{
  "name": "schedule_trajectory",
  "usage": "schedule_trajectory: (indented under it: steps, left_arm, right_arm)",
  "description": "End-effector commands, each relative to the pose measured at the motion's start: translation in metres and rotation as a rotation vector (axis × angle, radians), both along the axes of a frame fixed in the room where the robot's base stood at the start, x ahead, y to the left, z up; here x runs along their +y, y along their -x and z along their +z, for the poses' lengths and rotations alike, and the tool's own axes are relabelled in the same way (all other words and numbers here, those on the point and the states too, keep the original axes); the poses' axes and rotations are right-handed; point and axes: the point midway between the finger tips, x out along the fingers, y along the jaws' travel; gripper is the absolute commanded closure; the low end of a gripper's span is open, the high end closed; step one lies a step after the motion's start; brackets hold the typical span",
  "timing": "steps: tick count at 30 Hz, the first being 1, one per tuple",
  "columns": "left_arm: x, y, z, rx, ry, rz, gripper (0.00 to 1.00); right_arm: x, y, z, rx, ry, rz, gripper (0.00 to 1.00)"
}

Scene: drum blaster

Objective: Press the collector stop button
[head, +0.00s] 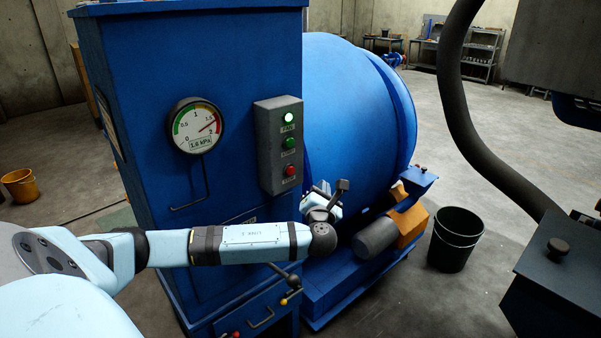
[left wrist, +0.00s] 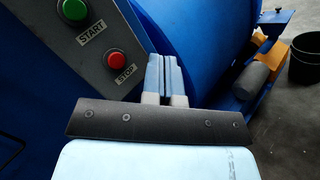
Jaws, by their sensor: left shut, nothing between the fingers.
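The grey control box (head: 278,145) is on the front of the blue cabinet. It has a lit white-green lamp (head: 288,117) at the top, a green button (head: 290,143) in the middle and a red button (head: 291,171) at the bottom. In the left wrist view the red stop button (left wrist: 117,61), labelled STOP, is below and right of the green START button (left wrist: 74,10). My left gripper (left wrist: 165,62) is shut and empty, just right of the control box's edge, apart from the red button in the picture. In the head view the left gripper (head: 322,189) is partly hidden by its wrist.
A pressure gauge (head: 197,126) is on the blue cabinet (head: 180,55), left of the box. A big blue drum (head: 355,115) stands behind on the right. An orange-and-grey motor (head: 378,238) and a black bucket (head: 456,238) are at lower right. A dark hose (head: 455,110) hangs at right.

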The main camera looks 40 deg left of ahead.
Motion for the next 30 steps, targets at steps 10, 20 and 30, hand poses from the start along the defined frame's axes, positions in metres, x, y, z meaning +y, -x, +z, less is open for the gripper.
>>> schedule_trajectory:
  steps: [10,20,30]
  left_arm:
    - [0.006,0.0,-0.002,0.0,0.003,-0.001,1.0]
    - [0.049,-0.004,-0.005,-0.001,0.001,0.0,1.0]
    - [0.083,-0.007,0.0,0.0,0.004,-0.002,1.0]
  right_arm:
    - [0.0,0.0,-0.005,-0.001,0.001,0.001,0.57]
    - [-0.001,-0.001,-0.032,-0.002,0.001,-0.001,0.57]
    - [-0.001,0.0,-0.033,0.0,0.002,-0.001,0.57]
